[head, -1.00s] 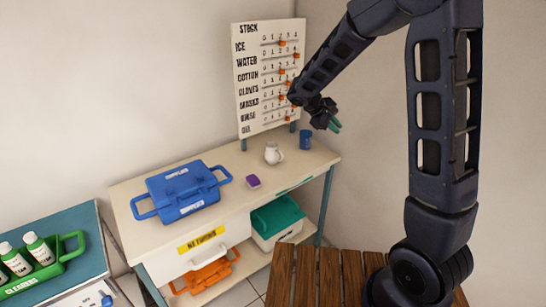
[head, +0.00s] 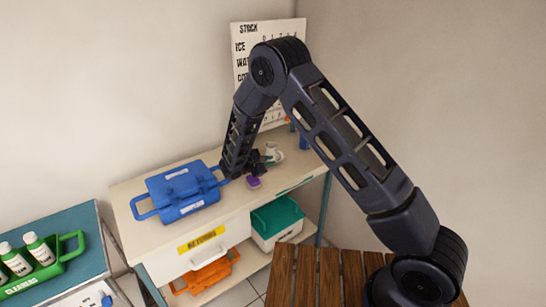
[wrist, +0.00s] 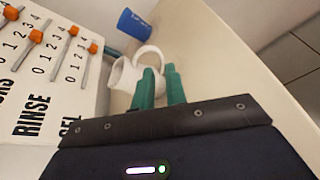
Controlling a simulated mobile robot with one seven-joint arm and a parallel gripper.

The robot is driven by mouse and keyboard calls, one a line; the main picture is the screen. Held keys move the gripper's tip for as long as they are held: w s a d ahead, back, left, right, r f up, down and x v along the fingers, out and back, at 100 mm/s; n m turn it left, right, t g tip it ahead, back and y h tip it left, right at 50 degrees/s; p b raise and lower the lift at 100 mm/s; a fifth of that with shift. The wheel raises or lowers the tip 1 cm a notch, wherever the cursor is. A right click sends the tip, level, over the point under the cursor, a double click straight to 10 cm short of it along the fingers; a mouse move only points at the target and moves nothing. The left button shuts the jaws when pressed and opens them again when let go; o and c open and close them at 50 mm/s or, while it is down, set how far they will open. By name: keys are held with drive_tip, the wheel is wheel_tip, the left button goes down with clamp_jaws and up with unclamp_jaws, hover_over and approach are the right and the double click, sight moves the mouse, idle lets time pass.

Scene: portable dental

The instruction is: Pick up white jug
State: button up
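The white jug (head: 273,153) stands on the bench top, partly behind my gripper in the head view. In the wrist view the jug (wrist: 122,75) lies just past my green fingertips, with its looped handle toward them. My gripper (wrist: 159,78) has its two fingers a little apart, with a narrow gap between them. The left finger overlaps the jug's side and lower handle in the picture; whether it touches cannot be told. In the head view my gripper is dark and small beside the jug, and its fingertips are hard to make out.
A blue cup (wrist: 134,24) stands beyond the jug. A purple block (head: 254,182) lies in front, and a blue case (head: 182,190) stands to the left on the bench (head: 130,200). The stock board (wrist: 45,75) rises close behind.

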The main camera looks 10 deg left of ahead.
sight(283, 166)
drive_tip(key=shift+s+a+f, duration=0.1)
drive_tip(key=shift+a+f, duration=0.4)
drive_tip(key=shift+f, duration=0.15)
drive_tip(key=x, duration=1.2)
drive_tip(key=shift+a, duration=0.15)
clamp_jaws()
drive_tip(key=shift+r, duration=0.35)
